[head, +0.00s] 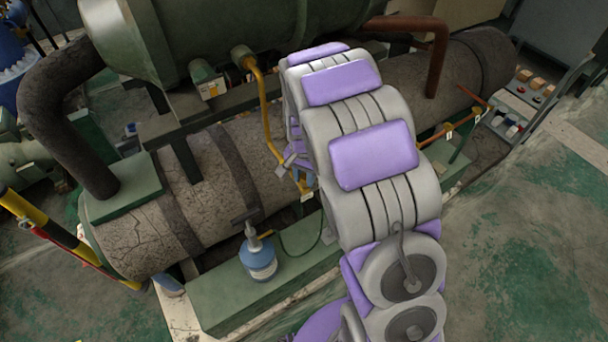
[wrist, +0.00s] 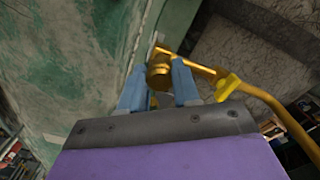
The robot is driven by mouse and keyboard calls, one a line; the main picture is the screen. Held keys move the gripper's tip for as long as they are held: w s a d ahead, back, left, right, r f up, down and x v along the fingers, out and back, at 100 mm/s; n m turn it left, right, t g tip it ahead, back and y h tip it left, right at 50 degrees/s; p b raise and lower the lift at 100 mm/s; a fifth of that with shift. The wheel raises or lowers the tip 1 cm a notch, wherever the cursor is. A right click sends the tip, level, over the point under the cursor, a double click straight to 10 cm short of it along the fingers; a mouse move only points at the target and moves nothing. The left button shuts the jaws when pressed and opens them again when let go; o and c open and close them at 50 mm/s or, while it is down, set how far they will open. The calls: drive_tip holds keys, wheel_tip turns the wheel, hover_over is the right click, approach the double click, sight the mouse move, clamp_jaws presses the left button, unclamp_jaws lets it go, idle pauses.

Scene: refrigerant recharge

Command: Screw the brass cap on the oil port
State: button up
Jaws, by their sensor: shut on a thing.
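In the wrist view my gripper (wrist: 158,88) has its two blue-grey fingers on either side of a round brass piece, the brass cap (wrist: 158,74), and is shut on it. The cap sits at the end of a brass pipe stub (wrist: 190,64), where the oil port appears to be. Whether the cap is threaded on or only touching cannot be told. In the head view my arm hides the cap and most of the gripper, beside the lower end of a yellow pipe (head: 263,105).
A yellow valve handle (wrist: 228,87) is close to the right finger. A blue-and-white pump bottle (head: 258,262) stands on the green base (head: 215,305). The large cracked insulated cylinder (head: 140,215) lies behind. Open floor (head: 530,250) lies to the right.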

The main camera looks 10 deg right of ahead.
drive_tip(key=shift+m+p, duration=0.85)
drive_tip(key=shift+m, duration=0.95)
drive_tip(key=shift+m+p, duration=0.6)
drive_tip(key=shift+m, duration=0.2)
drive_tip(key=o, duration=1.1)
drive_tip(key=shift+w+r, duration=0.15)
drive_tip(key=shift+r, duration=0.35)
wheel_tip(320, 180, up, 16)
drive_tip(key=shift+p, duration=0.35)
